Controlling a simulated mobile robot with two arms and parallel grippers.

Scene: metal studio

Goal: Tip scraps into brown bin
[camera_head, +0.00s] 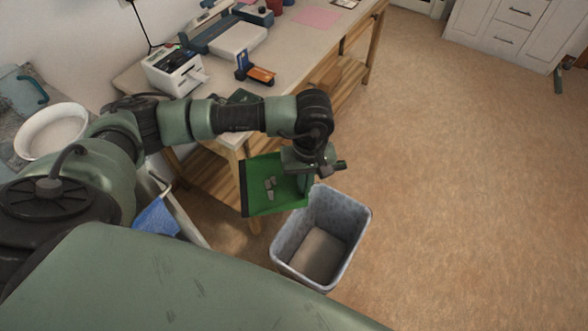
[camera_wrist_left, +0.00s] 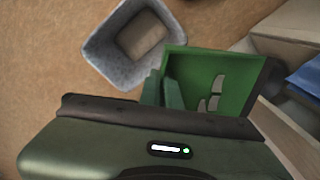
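The bin stands on the floor, open at the top, with a brown block or bottom (camera_head: 318,256) inside. No bin with brown walls shows. My right gripper is not in view.
A workbench (camera_head: 297,45) with a printer (camera_head: 174,70), a white scale-like device (camera_head: 238,40) and an orange-black tool (camera_head: 262,76) stands behind. A white bowl (camera_head: 50,131) and a blue cloth (camera_head: 157,217) are at left. The brown floor (camera_head: 460,200) at right is clear.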

